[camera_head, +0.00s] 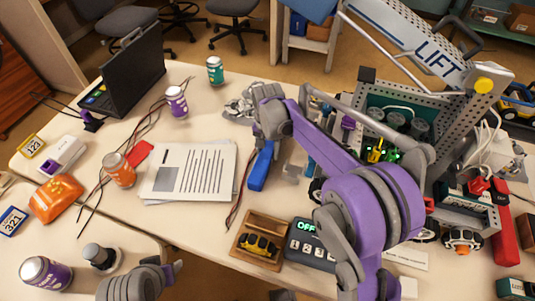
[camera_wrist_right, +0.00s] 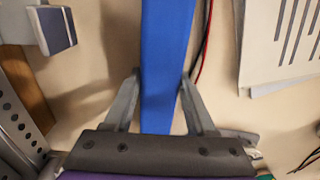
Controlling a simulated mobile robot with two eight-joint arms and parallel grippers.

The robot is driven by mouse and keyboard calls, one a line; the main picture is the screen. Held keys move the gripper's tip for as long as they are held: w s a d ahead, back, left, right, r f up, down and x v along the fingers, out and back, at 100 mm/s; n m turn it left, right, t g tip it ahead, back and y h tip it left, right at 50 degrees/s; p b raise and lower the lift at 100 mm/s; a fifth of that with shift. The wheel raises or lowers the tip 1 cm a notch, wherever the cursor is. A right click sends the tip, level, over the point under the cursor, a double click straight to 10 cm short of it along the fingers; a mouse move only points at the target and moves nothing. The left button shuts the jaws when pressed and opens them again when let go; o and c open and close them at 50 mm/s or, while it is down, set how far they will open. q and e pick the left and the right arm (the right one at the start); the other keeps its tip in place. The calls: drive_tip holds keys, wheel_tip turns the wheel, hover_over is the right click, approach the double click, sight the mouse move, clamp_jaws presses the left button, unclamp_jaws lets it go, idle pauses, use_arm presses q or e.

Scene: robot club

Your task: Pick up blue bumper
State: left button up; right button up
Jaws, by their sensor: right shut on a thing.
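The blue bumper (camera_head: 260,168) is a long flat bar at the middle of the table, right of the printed papers. In the right wrist view the blue bumper (camera_wrist_right: 165,60) runs between the two fingers. My right gripper (camera_wrist_right: 160,85) is shut on it, with a finger along each side. In the head view my right gripper (camera_head: 264,138) is at the bumper's far end, and the wrist hides part of that end. I cannot tell whether the bumper touches the table. My left gripper (camera_head: 172,268) is at the bottom left, away from the bumper; its jaw gap does not show clearly.
Papers (camera_head: 190,172) lie left of the bumper, with dark and red wires (camera_head: 238,195) between them. A wooden tray (camera_head: 240,245) and a dark display box (camera_head: 312,255) stand in front. A large robot with a LIFT sign (camera_head: 440,55) fills the right. Cans stand at left.

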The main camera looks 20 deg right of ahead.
sight(267, 150)
clamp_jaws()
drive_tip(key=shift+r, duration=0.15)
wheel_tip(267, 150, up, 10)
drive_tip(key=shift+f+p, duration=0.1)
drive_tip(key=shift+p, duration=0.6)
